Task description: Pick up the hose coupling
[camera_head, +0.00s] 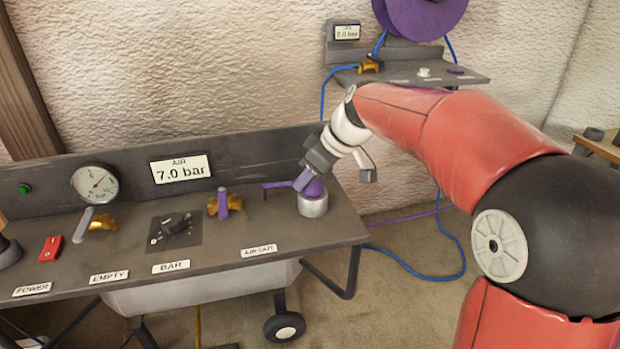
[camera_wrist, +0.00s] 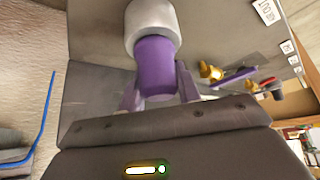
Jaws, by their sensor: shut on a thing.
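The hose coupling appears to be the purple piece (camera_head: 314,187) at the bench's right end. It meets a silver cylinder (camera_head: 313,205) standing on the bench top; I cannot tell whether the two are one piece. In the wrist view the coupling's purple body (camera_wrist: 156,68) shows between my fingers, with the silver cylinder (camera_wrist: 151,22) beyond it. My gripper (camera_head: 310,179) comes down from the upper right and is shut on the coupling; it also shows in the wrist view (camera_wrist: 158,88). A thin purple bar (camera_head: 277,185) juts left beside it. The fingers partly hide the coupling.
A gauge (camera_head: 94,184) and a 7.0 bar display (camera_head: 181,170) stand behind. A wall shelf (camera_head: 430,74) holds fittings and hose.

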